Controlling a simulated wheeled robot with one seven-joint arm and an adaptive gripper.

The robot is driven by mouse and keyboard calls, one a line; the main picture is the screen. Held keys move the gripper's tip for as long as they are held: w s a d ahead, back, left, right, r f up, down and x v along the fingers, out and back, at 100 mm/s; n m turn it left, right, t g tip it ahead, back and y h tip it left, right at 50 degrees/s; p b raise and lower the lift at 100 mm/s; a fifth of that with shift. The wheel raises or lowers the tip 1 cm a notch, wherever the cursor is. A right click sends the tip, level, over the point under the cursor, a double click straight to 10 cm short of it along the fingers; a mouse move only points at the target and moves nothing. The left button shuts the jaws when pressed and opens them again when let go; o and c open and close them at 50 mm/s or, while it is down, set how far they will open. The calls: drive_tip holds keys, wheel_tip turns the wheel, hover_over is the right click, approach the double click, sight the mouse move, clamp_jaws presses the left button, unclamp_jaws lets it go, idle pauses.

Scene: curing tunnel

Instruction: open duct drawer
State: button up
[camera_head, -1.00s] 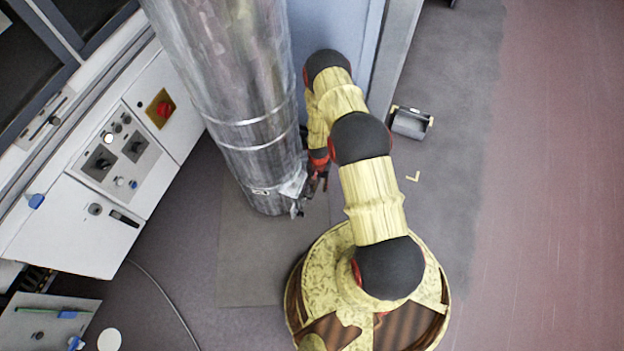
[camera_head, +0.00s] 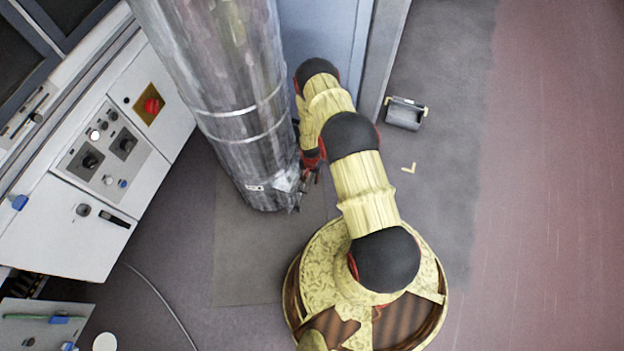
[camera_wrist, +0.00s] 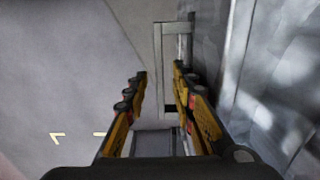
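The duct (camera_head: 225,85) is a wide silver metal cylinder standing left of my arm in the head view. It also fills the right side of the wrist view (camera_wrist: 285,70). A small metal fitting (camera_head: 287,181) shows near its lower end. In the wrist view, a light grey rectangular frame (camera_wrist: 159,65), perhaps the drawer's handle, stands beside the duct. My gripper (camera_wrist: 160,80) is open, its yellow and black fingers apart. In the head view my gripper (camera_head: 310,178) is beside the duct's lower end, partly hidden.
A white control cabinet (camera_head: 75,230) with a red button (camera_head: 152,105) stands at the left. A cable (camera_head: 160,298) crosses the floor.

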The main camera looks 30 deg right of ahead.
drive_tip(key=shift+c, duration=1.4)
drive_tip(key=c, duration=0.4)
